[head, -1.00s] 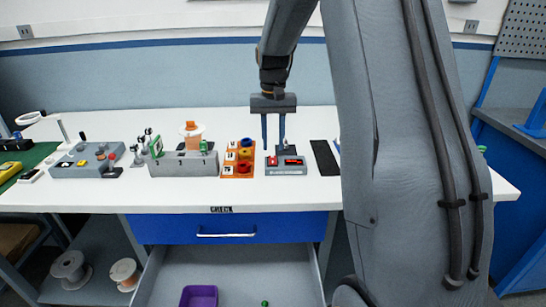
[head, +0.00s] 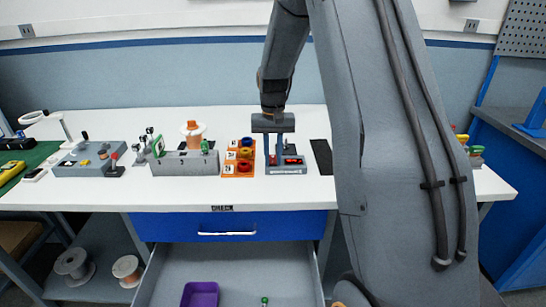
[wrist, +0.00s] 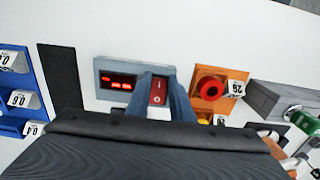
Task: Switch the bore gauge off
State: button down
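The bore gauge (head: 287,169) is a small grey box on the white bench. In the wrist view its face (wrist: 104,66) has a dark display (wrist: 118,81) with lit red digits. A red rocker switch (wrist: 158,91) with a white mark sits beside the display. My gripper (head: 273,166) is over the left part of the gauge, pointing down. In the wrist view the fingertips (wrist: 160,78) stand apart on either side of the red switch. I cannot tell whether they touch it. The gripper body hides the near part of the scene.
An orange holder with coloured rings (head: 239,157) stands close left of the gauge. A dark strip (head: 321,156) lies to its right. A grey fixture with a green part (head: 184,163) and a grey control box (head: 88,159) stand farther left. An open drawer (head: 230,265) is below the bench.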

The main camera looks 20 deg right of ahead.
aim_at(273, 156)
jog(key=shift+w+d+r+g+y+p, duration=0.15)
jog(key=shift+w+g+y+p, duration=0.25)
jog(key=shift+g, duration=0.4)
jog(key=shift+w+r+g, duration=0.15)
jog(key=shift+g, duration=0.55)
jog(key=shift+y, duration=0.3)
jog(key=c, duration=1.8)
grip_release()
jog(key=shift+c, duration=0.2)
jog(key=shift+r, duration=0.1)
jog(key=b+v, duration=0.2)
jog(key=v, duration=0.5)
jog(key=shift+r+b, duration=0.35)
jog(key=shift+w+d, duration=0.1)
